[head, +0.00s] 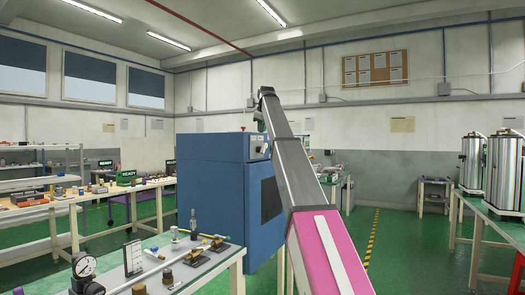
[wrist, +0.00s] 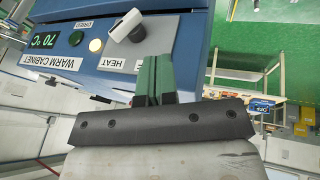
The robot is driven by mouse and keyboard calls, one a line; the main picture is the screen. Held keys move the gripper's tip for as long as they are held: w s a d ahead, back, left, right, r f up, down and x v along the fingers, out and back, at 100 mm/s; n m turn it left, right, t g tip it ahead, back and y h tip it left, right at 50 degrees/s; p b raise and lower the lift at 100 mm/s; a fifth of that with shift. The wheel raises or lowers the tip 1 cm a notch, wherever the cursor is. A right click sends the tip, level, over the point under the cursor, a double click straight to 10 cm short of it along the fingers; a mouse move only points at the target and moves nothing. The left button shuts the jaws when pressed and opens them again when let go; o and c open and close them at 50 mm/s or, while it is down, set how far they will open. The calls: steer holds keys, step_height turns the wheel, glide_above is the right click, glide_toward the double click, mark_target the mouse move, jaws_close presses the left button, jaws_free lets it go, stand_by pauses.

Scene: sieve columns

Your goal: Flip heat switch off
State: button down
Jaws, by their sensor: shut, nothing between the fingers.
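The blue warm cabinet (head: 212,200) stands in the middle of the head view. In the wrist view, which shows it upside down, its grey panel (wrist: 150,48) carries a HEAT label (wrist: 121,65) and a white switch lever (wrist: 126,24) on a dark mount. I cannot tell which setting the lever is in. My gripper (wrist: 153,75) has green fingers shut together with nothing between them. In the wrist view its tips appear beside the HEAT label, a little apart from the lever. In the head view my gripper (head: 259,117) is small at the cabinet's upper front.
A green display (wrist: 43,39) reads 70 °C, and a round yellowish lamp (wrist: 95,45) sits beside it. A bench (head: 205,268) with a gauge and small parts stands at the front left. Metal columns (head: 472,163) stand on a right bench. Green floor is open right of the cabinet.

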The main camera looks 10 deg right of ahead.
mark_target(262, 149)
steer(key=shift+r, duration=0.4)
steer(key=shift+w+d+r+x, duration=0.1)
steer(key=shift+w+d+x, duration=0.2)
steer(key=shift+x, duration=1.9)
steer(key=shift+w+d+r+x, duration=0.1)
steer(key=shift+d+x, duration=0.3)
steer(key=shift+x, duration=1.8)
steer(key=shift+w+d+r+x, duration=0.1)
steer(key=shift+w+d+x, duration=0.2)
steer(key=shift+x, duration=1.9)
steer(key=shift+s+f, duration=0.1)
